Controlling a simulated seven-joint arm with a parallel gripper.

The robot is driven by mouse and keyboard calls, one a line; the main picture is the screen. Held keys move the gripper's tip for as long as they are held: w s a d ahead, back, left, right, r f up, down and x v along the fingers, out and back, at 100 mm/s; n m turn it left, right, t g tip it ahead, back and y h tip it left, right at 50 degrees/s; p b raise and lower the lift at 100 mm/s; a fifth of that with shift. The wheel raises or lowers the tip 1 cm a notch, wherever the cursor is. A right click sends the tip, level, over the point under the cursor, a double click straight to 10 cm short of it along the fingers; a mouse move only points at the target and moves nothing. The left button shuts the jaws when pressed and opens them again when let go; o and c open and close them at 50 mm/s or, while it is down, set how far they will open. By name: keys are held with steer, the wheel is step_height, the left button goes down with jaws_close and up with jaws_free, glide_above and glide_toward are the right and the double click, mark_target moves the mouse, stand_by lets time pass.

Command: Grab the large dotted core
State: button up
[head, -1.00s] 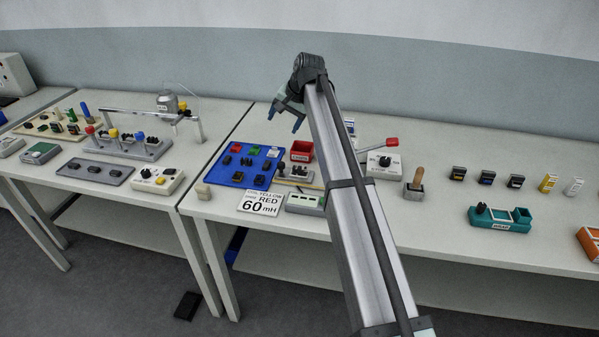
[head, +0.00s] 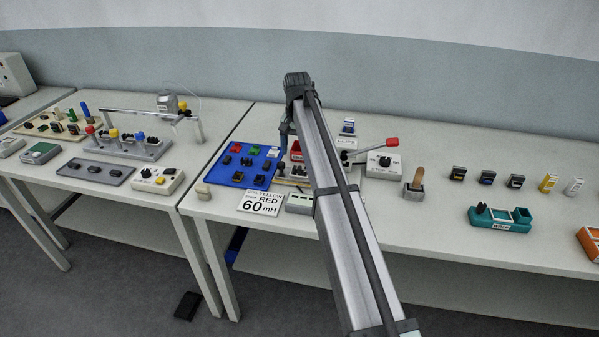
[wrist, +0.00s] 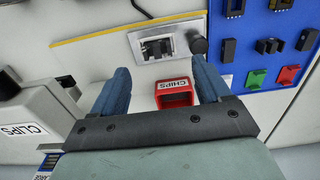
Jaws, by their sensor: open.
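The blue board (head: 234,176) carries black cores (head: 259,180) and green and red pieces. It also shows in the wrist view (wrist: 246,67) at upper right, with black cores (wrist: 268,46) on it. Dots on any core are too small to make out, so I cannot tell which is the large dotted one. My gripper (wrist: 160,75) is open and empty, its blue fingers wide apart. The red CHIPS box (wrist: 175,93) shows between them, below. In the head view my gripper (head: 287,140) is above the table right of the board, partly hidden by my arm.
A grey fixture (wrist: 159,45) with a black piece stands beside the board. A CLIPS box (wrist: 22,125) is at left in the wrist view.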

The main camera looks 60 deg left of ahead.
mark_target(299, 168)
steer(key=shift+w+d+f, duration=0.1)
steer(key=shift+d+f, duration=0.05)
steer(key=shift+f, duration=1.6)
steer(key=shift+w+d+f, duration=0.1)
steer(key=shift+f, duration=1.65)
steer(key=shift+c, duration=0.3)
steer(key=c, duration=1.1)
